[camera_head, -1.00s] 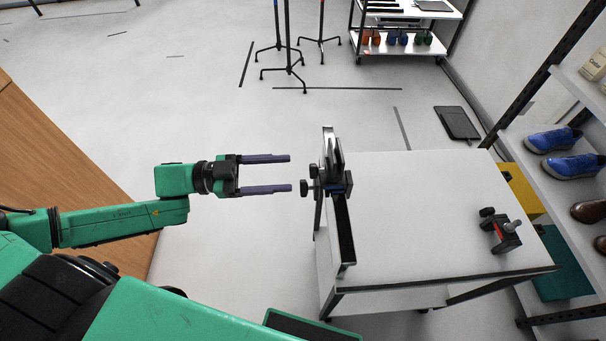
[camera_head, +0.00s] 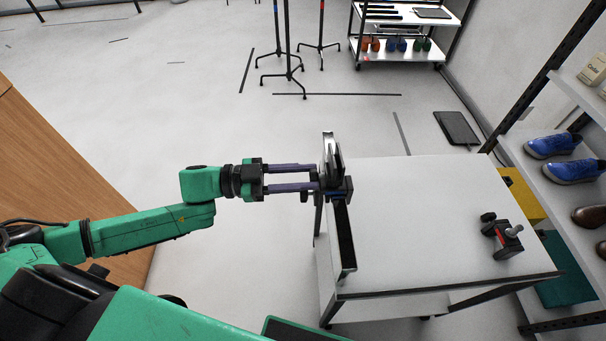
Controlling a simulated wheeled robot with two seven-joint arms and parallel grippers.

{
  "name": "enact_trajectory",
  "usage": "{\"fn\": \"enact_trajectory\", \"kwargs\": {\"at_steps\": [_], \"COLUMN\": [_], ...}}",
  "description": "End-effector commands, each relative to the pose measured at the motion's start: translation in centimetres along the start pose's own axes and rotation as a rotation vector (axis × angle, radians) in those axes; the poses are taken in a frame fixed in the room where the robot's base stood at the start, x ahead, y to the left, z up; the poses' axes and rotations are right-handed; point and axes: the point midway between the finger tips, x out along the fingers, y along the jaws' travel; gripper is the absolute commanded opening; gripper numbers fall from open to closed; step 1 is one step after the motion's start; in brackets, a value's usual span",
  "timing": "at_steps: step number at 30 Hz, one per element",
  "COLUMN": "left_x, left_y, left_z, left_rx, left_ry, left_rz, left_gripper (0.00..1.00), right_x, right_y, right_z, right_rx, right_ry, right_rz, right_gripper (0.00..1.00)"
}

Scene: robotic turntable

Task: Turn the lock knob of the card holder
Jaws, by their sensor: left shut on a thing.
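The card holder (camera_head: 333,172) stands at the left edge of the white table, a dark and silver upright piece on a long black bar (camera_head: 345,240). Its black knobs are on the left side, facing my left arm. My left gripper (camera_head: 316,180) comes in from the left, its two purple-grey fingers level and reaching the knob side of the holder. The fingers are shut on a knob, which they mostly hide. Another dark knob (camera_head: 304,196) shows just below the lower finger. My right gripper is not in view.
A small black and red device (camera_head: 502,236) lies at the table's right side. The middle of the white table (camera_head: 420,215) is bare. A shelf with blue shoes (camera_head: 553,145) stands at the right. Thin black stands (camera_head: 290,75) are on the floor behind.

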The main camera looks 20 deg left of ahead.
Motion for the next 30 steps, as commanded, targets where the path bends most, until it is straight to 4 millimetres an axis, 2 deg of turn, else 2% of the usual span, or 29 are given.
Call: {"fn": "enact_trajectory", "kwargs": {"at_steps": [8, 21, 30], "left_x": [0.0, 0.0, 0.0], "left_y": [-0.1, -0.1, -0.1], "left_z": [-0.3, -0.3, -0.1], "left_rx": [-0.102, -0.422, -0.571], "left_ry": [0.000, 0.000, 0.001], "left_rz": [0.000, 0.000, 0.001], "left_gripper": [0.00, 0.00, 0.00], "right_x": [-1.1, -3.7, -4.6], "right_y": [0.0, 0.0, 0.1], "right_z": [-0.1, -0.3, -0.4], "right_rx": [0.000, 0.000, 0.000], "right_ry": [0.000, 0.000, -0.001], "right_rz": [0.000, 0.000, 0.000], "right_gripper": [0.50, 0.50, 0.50]}}
